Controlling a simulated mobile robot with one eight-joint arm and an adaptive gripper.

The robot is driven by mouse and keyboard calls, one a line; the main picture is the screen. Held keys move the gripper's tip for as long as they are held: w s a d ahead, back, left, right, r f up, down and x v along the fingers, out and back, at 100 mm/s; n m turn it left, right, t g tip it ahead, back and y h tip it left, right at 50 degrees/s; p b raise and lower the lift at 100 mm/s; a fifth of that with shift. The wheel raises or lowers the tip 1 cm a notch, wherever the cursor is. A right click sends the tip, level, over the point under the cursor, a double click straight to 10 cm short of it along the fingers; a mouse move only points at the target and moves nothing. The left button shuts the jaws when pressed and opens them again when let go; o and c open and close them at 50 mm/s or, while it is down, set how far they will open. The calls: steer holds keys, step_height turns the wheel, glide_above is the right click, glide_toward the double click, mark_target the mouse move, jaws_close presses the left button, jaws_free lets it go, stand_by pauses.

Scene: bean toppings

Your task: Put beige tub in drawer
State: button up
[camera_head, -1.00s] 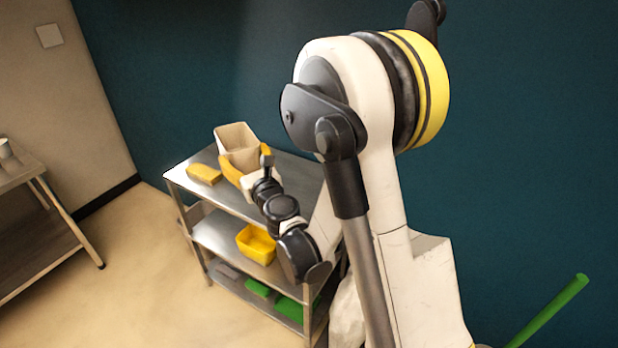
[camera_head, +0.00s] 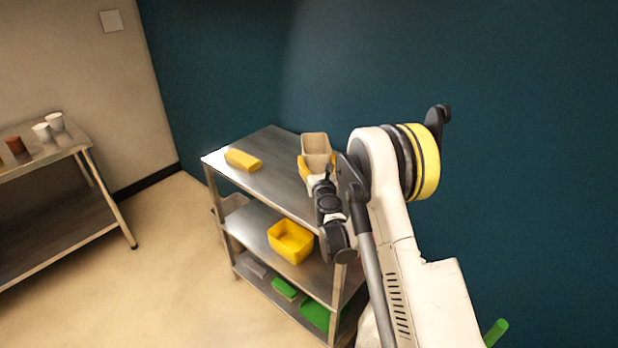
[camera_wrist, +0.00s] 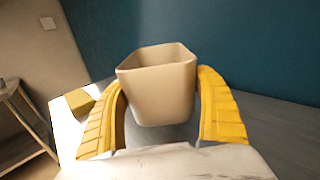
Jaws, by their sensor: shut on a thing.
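The beige tub (camera_head: 318,161) is a tapered, open-topped container, upright, over the right end of the cart's top shelf. My gripper (camera_head: 317,168) has its yellow fingers on either side of the tub and is shut on it. In the wrist view the tub (camera_wrist: 158,88) sits between the two ridged fingers, tilted slightly, and looks empty as far as its inside shows. It appears lifted above the steel top. No drawer can be made out in these frames.
The steel cart (camera_head: 262,190) carries a yellow block (camera_head: 243,160) on top, a yellow bin (camera_head: 291,241) on the middle shelf and green items (camera_head: 284,288) below. A second steel table (camera_head: 75,144) with cups (camera_head: 55,121) stands left. Open floor (camera_head: 170,265) lies between them.

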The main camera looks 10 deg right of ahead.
steer(key=shift+w+a+f+b, duration=0.4)
steer(key=shift+w+a+f, duration=0.6)
steer(key=shift+w, duration=0.15)
step_height(320, 180, down, 4)
steer(key=shift+f+b, duration=0.1)
steer(key=shift+b, duration=1.1)
steer(key=shift+r, duration=0.2)
steer(key=shift+f, duration=0.1)
steer(key=o, duration=1.4)
